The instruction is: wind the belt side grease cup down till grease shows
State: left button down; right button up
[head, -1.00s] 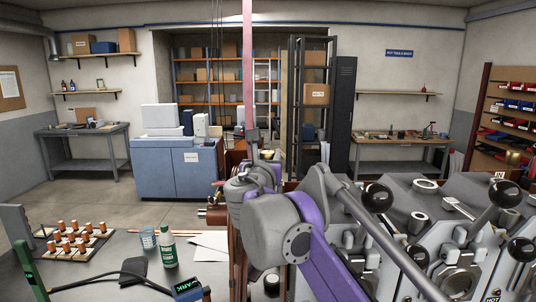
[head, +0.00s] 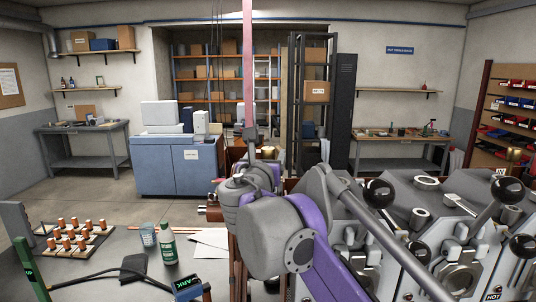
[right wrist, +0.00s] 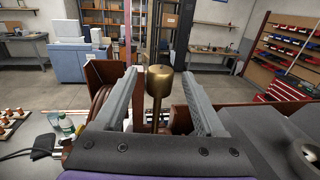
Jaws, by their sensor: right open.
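A brass grease cup (right wrist: 159,80) with a rounded body stands upright on a thin stem in the right wrist view. My right gripper (right wrist: 162,75) is open, with one grey finger on each side of the cup and visible gaps between. In the head view the gripper (head: 258,155) is partly hidden by my own wrist, and a bit of brass (head: 268,153) shows beside it. The pink belt (head: 247,70) rises just behind. No grease can be made out. My left gripper is not in view.
The grey roaster heads (head: 440,225) with black ball levers stand close on the right. A green-labelled bottle (head: 168,247), a clear beaker (head: 148,235) and a rack of copper pieces (head: 72,240) stand on the bench at left. A reddish-brown panel (right wrist: 104,73) stands beside the left finger.

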jog(key=s+a, duration=0.1)
jog(key=s, duration=0.7)
jog(key=shift+s+b, duration=0.25)
jog(key=shift+b, duration=0.15)
jog(key=shift+a, duration=0.1)
dwell(0.5)
